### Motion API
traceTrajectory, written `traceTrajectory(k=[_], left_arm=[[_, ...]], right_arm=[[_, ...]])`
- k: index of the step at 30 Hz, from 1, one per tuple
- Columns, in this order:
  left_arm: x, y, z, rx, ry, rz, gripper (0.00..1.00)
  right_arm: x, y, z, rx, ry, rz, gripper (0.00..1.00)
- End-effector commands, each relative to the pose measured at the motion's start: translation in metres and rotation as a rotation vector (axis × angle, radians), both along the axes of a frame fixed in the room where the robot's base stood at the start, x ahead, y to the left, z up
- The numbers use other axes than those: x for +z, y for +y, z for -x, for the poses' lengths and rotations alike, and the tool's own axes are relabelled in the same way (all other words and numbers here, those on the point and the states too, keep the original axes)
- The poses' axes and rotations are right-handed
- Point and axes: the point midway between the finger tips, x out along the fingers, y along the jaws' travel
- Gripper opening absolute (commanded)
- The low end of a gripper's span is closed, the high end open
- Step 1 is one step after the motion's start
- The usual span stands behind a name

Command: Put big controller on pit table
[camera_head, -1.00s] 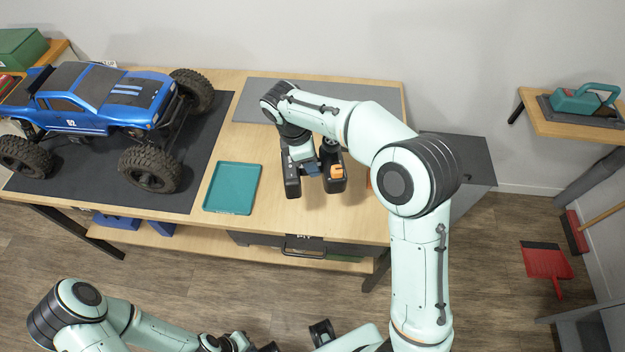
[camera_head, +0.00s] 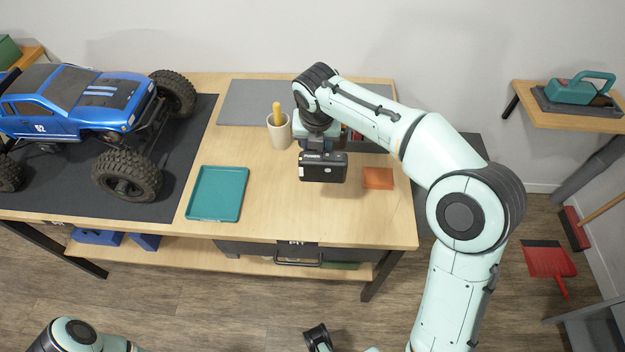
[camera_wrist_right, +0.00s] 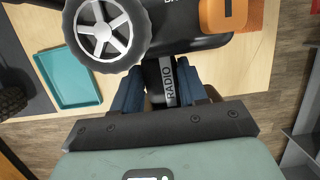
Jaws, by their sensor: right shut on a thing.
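My right gripper (camera_wrist_right: 165,88) is shut on the big controller (camera_head: 323,168), a black box hanging under my wrist in the head view.
A blue truck (camera_head: 75,112) stands on a dark mat at left. A teal tray (camera_head: 217,194), a beige cup (camera_head: 279,131) with a yellow handle and an orange pad (camera_head: 378,178) are on the bench. A small shelf (camera_head: 560,120) holds a teal tool. Bare wood lies right of the tray.

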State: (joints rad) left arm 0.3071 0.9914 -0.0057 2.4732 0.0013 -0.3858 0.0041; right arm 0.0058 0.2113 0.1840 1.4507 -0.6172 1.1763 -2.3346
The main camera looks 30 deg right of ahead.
Motion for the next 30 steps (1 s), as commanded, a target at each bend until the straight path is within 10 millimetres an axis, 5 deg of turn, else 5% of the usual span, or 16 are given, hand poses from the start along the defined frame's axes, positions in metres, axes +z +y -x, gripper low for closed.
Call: traceTrajectory(k=[3,9,17,24,30], left_arm=[[-0.009,0.000,-0.001,0.003,-0.008,-0.001,0.00],[-0.015,0.000,-0.004,0.004,-0.020,-0.002,0.00],[-0.018,0.000,-0.006,0.006,-0.028,-0.004,0.00],[-0.025,0.001,-0.009,0.009,-0.039,-0.007,0.00],[-0.025,0.000,-0.010,0.009,-0.043,-0.007,0.00]], right_arm=[[-0.037,0.000,0.001,0.000,0.004,0.001,0.00],[-0.077,0.000,0.000,-0.001,0.002,0.001,0.00],[-0.100,0.000,0.000,-0.003,-0.001,0.001,0.00],[-0.140,0.000,0.000,-0.002,0.000,0.000,0.00],[-0.146,0.000,0.000,-0.003,-0.002,0.000,0.00]])
